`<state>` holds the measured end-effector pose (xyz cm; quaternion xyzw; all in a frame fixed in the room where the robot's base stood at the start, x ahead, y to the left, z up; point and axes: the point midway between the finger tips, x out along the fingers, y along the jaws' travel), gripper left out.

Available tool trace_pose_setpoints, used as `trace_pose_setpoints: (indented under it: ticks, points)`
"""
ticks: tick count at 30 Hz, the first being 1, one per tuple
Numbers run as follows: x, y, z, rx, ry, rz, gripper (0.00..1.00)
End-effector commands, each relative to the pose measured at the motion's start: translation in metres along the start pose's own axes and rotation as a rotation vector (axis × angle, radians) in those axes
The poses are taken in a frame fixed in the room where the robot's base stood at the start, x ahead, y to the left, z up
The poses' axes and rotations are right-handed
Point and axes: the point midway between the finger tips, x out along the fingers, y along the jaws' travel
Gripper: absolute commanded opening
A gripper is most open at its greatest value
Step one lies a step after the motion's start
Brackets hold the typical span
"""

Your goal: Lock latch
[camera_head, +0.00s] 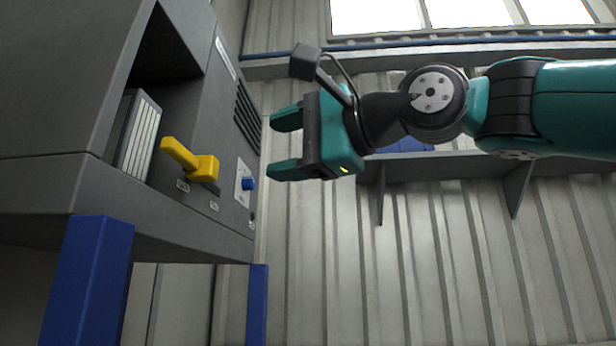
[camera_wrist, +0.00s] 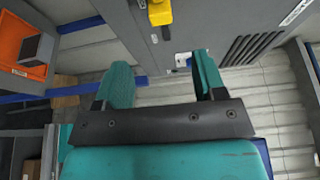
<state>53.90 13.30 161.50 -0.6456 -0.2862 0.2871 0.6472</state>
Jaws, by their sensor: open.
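The latch (camera_head: 192,161) is a yellow handle on the front face of a dark grey chassis (camera_head: 60,90). In the head view its lever points up and to the left. The latch also shows at the top edge of the wrist view (camera_wrist: 160,12), partly cut off. My gripper (camera_head: 278,145) is open and empty, to the right of the latch and apart from it. In the wrist view its teal fingers (camera_wrist: 160,82) are spread, with the chassis face beyond them.
A blue knob (camera_head: 249,184) on a white plate sits right of the latch. A grey finned module (camera_head: 137,135) sits in the chassis opening at left. Blue posts (camera_head: 88,285) stand below. A shelf (camera_head: 450,165) is on the wall behind my arm. An orange bin (camera_wrist: 22,45) shows in the wrist view.

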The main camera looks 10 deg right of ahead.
Motion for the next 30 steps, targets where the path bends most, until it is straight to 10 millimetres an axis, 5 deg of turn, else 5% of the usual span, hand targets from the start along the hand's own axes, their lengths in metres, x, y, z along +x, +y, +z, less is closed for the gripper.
trace_pose_setpoints:
  ticks: [10,30]
  points:
    - [-0.031,0.0,0.0,-0.002,0.006,0.001,0.64]
    - [-0.031,0.003,0.0,-0.006,0.004,0.008,0.64]
